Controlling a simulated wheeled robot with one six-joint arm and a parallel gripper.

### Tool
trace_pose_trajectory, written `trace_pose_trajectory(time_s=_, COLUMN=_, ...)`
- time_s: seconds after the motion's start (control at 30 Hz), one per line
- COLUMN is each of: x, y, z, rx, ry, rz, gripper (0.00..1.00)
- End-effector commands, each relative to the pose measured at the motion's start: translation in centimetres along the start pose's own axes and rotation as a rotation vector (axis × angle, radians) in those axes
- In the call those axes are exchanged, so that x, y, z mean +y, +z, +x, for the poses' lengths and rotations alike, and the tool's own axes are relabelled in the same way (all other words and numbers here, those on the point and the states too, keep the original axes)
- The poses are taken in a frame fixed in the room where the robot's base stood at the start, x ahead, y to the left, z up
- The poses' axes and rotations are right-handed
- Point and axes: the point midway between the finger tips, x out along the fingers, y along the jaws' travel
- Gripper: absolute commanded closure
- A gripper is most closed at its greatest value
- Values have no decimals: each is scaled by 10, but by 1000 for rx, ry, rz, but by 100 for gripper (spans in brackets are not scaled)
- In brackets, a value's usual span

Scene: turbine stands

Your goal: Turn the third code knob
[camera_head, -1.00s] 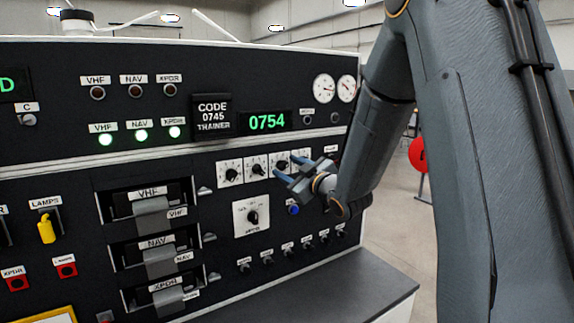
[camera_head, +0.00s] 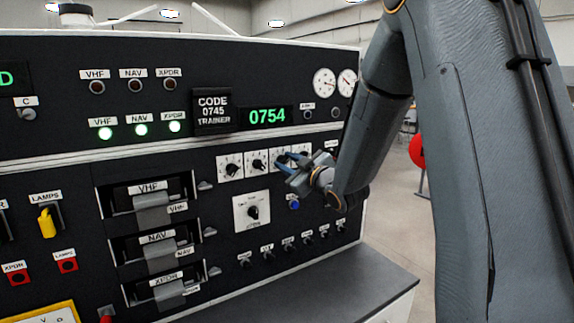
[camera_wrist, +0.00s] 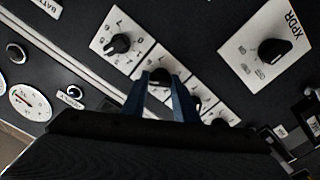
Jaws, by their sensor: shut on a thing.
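The code knobs are black pointer knobs on white square dials, in a row on the dark panel. My gripper (camera_head: 284,163) is at the right part of this row in the head view. In the wrist view its blue fingers (camera_wrist: 171,90) stand on either side of the third code knob (camera_wrist: 160,76) and are shut on it. The fourth code knob (camera_wrist: 120,43) is clear beside it. The first (camera_head: 231,169) and second (camera_head: 257,164) code knobs are free. The green display (camera_head: 267,117) reads 0754. The placard (camera_head: 212,110) reads CODE 0745 TRAINER.
A selector knob on a white plate (camera_head: 252,212) sits below the row, with a blue button (camera_head: 294,204) to its right. Small black knobs (camera_head: 289,244) line the lower panel. A grey ledge (camera_head: 330,290) juts out below. Two round gauges (camera_head: 324,83) are at upper right.

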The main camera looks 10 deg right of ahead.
Motion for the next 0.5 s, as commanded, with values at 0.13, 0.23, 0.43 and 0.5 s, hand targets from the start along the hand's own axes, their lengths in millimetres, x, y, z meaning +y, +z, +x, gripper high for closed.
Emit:
trace_pose_trajectory(time_s=0.13, x=-1, y=2, z=1, rx=3, ry=2, rz=-79, gripper=96)
trace_pose_trajectory(time_s=0.23, x=-1, y=2, z=1, rx=3, ry=3, rz=-152, gripper=96)
trace_pose_trajectory(time_s=0.43, x=-2, y=2, z=1, rx=4, ry=4, rz=-314, gripper=96)
trace_pose_trajectory(time_s=0.5, x=-2, y=2, z=1, rx=3, ry=3, rz=-369, gripper=96)
